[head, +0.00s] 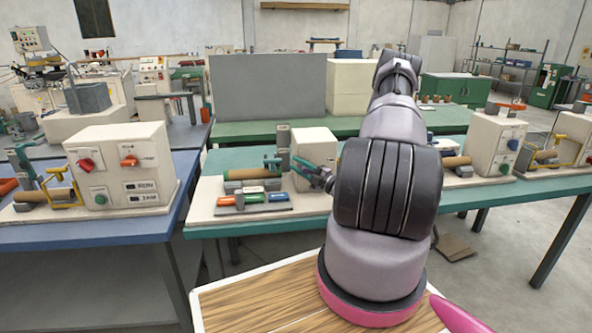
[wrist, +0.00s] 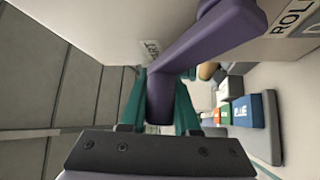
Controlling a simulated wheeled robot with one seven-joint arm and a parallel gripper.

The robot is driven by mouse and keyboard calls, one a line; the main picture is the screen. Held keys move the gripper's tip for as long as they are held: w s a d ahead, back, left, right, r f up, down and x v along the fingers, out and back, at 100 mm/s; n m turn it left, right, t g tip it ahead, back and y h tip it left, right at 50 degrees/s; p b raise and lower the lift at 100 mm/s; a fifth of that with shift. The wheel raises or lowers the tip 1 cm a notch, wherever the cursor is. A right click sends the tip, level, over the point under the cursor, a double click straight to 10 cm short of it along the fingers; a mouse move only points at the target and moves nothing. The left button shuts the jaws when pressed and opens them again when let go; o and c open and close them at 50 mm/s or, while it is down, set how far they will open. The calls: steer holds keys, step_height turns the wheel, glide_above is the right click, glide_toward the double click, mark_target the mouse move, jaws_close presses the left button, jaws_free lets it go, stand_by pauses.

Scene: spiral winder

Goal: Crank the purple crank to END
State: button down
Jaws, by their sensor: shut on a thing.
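The purple crank (wrist: 210,45) fills the upper middle of the wrist view. Its arm slants from upper right down to a purple handle (wrist: 158,98). My gripper (wrist: 166,85) has teal fingers on both sides of that handle and is shut on it. In the head view my gripper (head: 310,171) is at the middle winder's cream box (head: 314,147); the crank is not clearly visible there. A small label (wrist: 150,48) on the pale face beside the crank is too blurred to read.
A strip of orange, blue and green blocks (wrist: 240,112) lies right of the handle; it also shows on the winder's base (head: 253,200). The winder stands on a teal table (head: 208,231). Other winders stand left (head: 118,158) and right (head: 494,140). My arm hides part of the bench.

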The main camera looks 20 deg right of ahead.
steer(key=c, duration=0.6)
jaws_free()
steer(key=shift+c, duration=0.2)
steer(key=shift+s+d, duration=0.1)
steer(key=v, duration=1)
steer(key=shift+s, duration=0.35)
steer(key=shift+d, duration=0.15)
